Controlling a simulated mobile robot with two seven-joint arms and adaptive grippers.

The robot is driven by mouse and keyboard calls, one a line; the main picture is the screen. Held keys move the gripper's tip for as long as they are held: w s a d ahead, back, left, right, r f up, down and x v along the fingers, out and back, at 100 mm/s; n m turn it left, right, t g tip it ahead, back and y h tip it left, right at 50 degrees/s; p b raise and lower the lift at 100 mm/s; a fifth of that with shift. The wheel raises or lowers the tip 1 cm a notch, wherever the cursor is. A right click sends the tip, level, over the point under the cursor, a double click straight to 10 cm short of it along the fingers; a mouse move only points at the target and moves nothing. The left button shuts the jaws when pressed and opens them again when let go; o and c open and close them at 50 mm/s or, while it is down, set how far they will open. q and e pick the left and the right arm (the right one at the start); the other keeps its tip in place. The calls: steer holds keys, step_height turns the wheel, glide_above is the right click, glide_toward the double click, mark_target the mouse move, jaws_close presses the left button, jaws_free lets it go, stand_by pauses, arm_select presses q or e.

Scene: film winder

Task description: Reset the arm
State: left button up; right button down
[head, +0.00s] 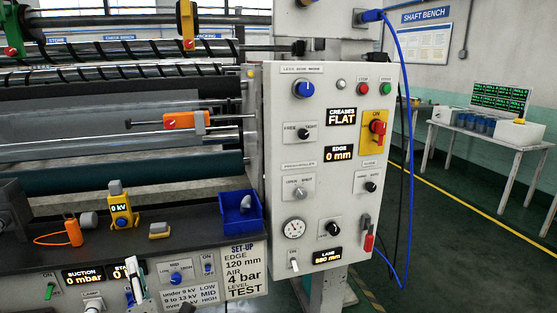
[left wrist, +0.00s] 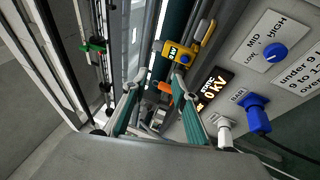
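My left gripper (head: 136,275) shows at the bottom edge of the head view, in front of the lower control panel. In the left wrist view its two teal fingers (left wrist: 157,84) stand apart with nothing held between them. Beyond the fingertips are an orange tool and a yellow meter (left wrist: 176,51). My right gripper is not in view.
A grey control cabinet (head: 328,190) with knobs and displays stands right of the rollers (head: 100,146). A blue bin (head: 240,208) sits on the ledge. A blue plug (left wrist: 258,113) and cable lie close right of the fingers. A bench (head: 480,135) stands far right beyond open floor.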

arm_select(q)
steer(key=s+d+f+m+t+h, duration=0.1)
steer(key=s+d+f+m+h, duration=0.5)
steer(key=m, duration=0.4)
steer(key=s+d+f+m+h, duration=0.4)
steer(key=d+f+m+h, duration=0.35)
steer(key=m, duration=0.35)
steer(key=s+d+f+m+g, duration=0.1)
steer(key=s+f+m+g, duration=0.6)
steer(key=s+f, duration=0.9)
steer(key=shift+s+f+m+g+h+p, duration=0.3)
steer(key=shift+f+m+g+h, duration=0.1)
steer(key=shift+m, duration=0.8)
